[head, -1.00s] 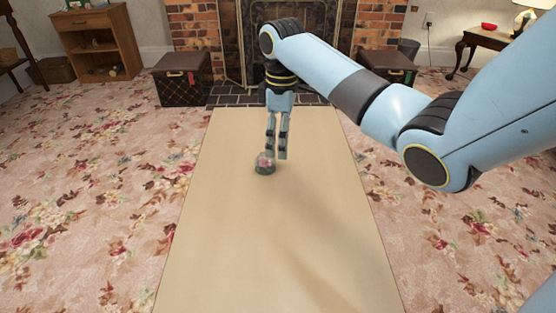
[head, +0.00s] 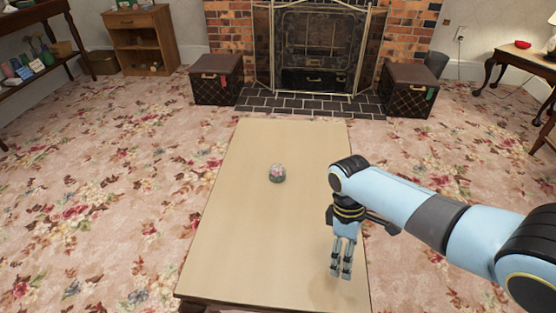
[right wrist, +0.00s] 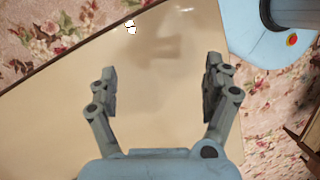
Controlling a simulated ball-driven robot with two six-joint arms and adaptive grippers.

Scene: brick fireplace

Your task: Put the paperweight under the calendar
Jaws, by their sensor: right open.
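The paperweight (head: 277,173), a small glass dome with pink and green inside, stands on the pale wooden table (head: 238,240), left of the table's middle line toward the far end. My right gripper (head: 341,274) points down over the near right part of the table, well apart from the paperweight. In the right wrist view its two fingers (right wrist: 160,88) are spread with nothing between them. I cannot make out a calendar in these frames. My left gripper is out of view.
A shelf (head: 36,74) with small items and cards stands at the far left. Two dark trunks (head: 216,80) (head: 409,90) flank the fireplace (head: 315,50). A side table (head: 520,62) stands at the right. Most of the tabletop is clear.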

